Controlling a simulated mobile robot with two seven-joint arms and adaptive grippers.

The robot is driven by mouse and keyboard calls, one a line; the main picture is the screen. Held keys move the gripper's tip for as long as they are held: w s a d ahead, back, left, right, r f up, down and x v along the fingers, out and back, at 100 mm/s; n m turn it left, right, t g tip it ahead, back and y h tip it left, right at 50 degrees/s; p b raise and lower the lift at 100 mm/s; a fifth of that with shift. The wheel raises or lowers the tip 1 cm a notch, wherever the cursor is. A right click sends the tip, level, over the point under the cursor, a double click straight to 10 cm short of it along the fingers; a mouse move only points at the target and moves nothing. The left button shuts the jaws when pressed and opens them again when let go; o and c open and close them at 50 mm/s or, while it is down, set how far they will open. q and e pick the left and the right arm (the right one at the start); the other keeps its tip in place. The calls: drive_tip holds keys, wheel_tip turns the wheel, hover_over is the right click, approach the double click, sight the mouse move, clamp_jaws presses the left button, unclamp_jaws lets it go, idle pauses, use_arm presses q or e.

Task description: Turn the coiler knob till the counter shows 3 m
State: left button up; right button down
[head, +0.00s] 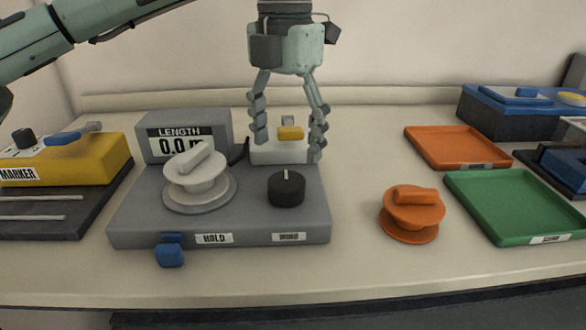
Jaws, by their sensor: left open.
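The grey coiler (140,225) stands on the bench at centre left. Its counter (182,140), marked LENGTH, reads 0.0; the unit beside it is partly covered by the white spool's handle. The black knob (286,190) is on the coiler's right side, its white line pointing to the back. A white spool (196,178) with a raised grip sits on the coiler's left part. My left gripper (290,150) points down, open and empty, above and behind the black knob, apart from it. My right gripper is not in view.
A blue lever (169,254) juts from the coiler's front beside the HOLD label. Behind the gripper is a white box (270,153) with a yellow part. An orange spool (411,212), an orange tray (456,147) and a green tray (515,205) stand right. A yellow MARKER unit (75,165) stands left.

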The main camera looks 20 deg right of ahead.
sight(286, 180)
use_arm(q)
wheel_tip(286, 180, down, 7)
drive_tip(key=shift+r, duration=0.1)
idle(0.3)
drive_tip(key=c, duration=1.2)
